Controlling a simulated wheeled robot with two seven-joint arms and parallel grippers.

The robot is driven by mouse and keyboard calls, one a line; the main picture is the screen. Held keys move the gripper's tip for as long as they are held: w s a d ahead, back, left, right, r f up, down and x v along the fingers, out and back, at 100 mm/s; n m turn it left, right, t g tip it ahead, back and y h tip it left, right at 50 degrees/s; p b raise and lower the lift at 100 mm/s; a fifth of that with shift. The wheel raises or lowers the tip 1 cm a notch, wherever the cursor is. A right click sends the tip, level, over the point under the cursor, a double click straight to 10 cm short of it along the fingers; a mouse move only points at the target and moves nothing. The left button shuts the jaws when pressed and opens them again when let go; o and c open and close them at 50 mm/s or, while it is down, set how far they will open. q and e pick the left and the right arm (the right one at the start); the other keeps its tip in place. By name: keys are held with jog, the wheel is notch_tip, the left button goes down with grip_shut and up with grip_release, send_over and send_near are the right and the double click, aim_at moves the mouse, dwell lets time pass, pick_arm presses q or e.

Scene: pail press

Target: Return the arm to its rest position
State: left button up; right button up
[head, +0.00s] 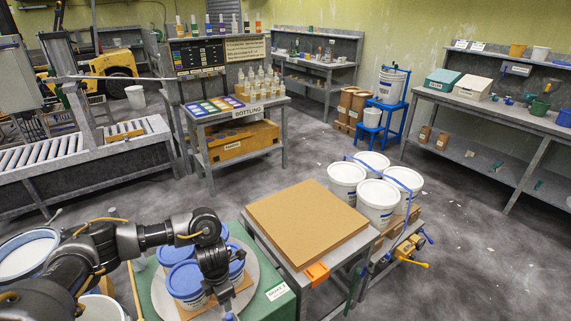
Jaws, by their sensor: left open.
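My left arm comes in from the lower left and bends down over the green bench. My left gripper (222,292) points downward, open, beside the blue-lidded pails (186,279) and in front of part of them. I see nothing held in it; whether it touches a pail I cannot tell. The pails stand close together on a brown square board on a round grey turntable (257,268). My right gripper is not in view.
A table with a brown board (306,221) stands just right of the green bench. Beyond it is a cart with white-lidded pails (378,198). Open floor (475,255) lies at right.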

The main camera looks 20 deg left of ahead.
pick_arm(q)
jog(key=s+d+r+n+t+h, duration=0.1)
jog(key=s+d+n+t+h, duration=0.15)
jog(key=d+n, duration=0.8)
jog(key=s+d+r+n+t+h, duration=0.1)
jog(key=d+r+n+t+h, duration=0.2)
jog(key=d+n, duration=0.8)
jog(key=s+a+f+n+g+y, duration=0.1)
jog(key=s+a+n+y, duration=0.2)
jog(key=s+a+n, duration=0.45)
jog(key=s+a+f+n+g+y, duration=0.15)
jog(key=s+a+n, duration=0.35)
jog(key=s+n, duration=0.55)
notch_tip(320, 180, down, 25)
jog(key=n, duration=0.1)
jog(key=s+a+f+g+y, duration=0.1)
jog(key=s+a+f+g, duration=0.1)
jog(key=s+f, duration=1.4)
jog(key=shift+a+f, duration=0.15)
jog(key=shift+a, duration=0.05)
